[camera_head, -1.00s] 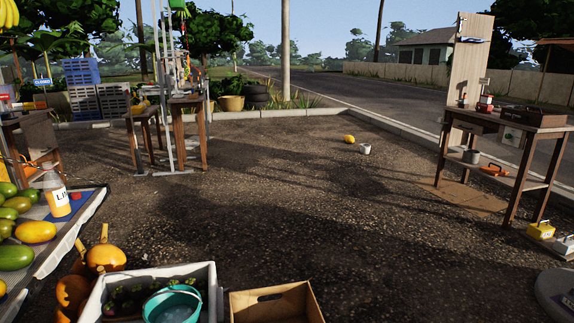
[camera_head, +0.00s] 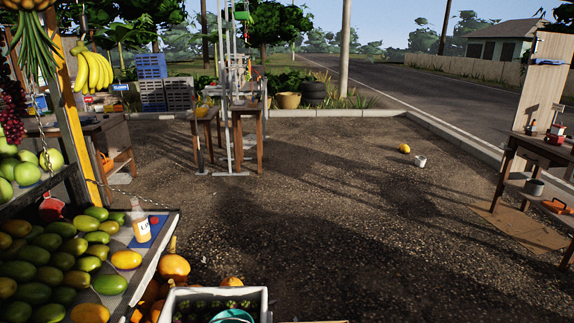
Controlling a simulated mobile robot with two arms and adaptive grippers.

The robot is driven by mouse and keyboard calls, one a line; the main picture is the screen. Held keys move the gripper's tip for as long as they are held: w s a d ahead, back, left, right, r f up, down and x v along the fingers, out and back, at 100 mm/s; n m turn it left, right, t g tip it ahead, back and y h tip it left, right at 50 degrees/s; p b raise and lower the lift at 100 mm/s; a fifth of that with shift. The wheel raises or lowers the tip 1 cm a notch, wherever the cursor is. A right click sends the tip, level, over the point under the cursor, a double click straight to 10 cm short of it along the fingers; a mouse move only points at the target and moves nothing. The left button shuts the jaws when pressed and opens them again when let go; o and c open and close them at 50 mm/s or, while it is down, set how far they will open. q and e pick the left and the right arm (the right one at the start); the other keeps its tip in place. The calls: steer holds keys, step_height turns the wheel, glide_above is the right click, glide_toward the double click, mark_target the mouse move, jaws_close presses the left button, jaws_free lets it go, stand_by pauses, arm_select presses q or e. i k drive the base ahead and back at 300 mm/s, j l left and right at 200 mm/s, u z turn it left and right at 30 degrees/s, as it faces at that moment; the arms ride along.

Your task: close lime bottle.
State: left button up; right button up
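A clear bottle (camera_head: 141,228) with a white label and yellowish contents stands upright at the right edge of the fruit stand. Only the start of the label's lettering, "LI", can be read. Its neck looks pale, with no coloured cap seen on it. A small red round thing (camera_head: 154,219), perhaps a cap, lies on a blue mat (camera_head: 158,232) just right of the bottle. Neither of my grippers is in view.
The fruit stand (camera_head: 150,262) at left holds mangoes (camera_head: 75,246). Orange gourds (camera_head: 174,267) and a white crate (camera_head: 264,302) with a teal bucket (camera_head: 232,317) sit beside it. Tables stand further back and at right (camera_head: 510,165). The middle ground is open.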

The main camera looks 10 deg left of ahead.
mark_target(138, 218)
steer(key=u, duration=1.3)
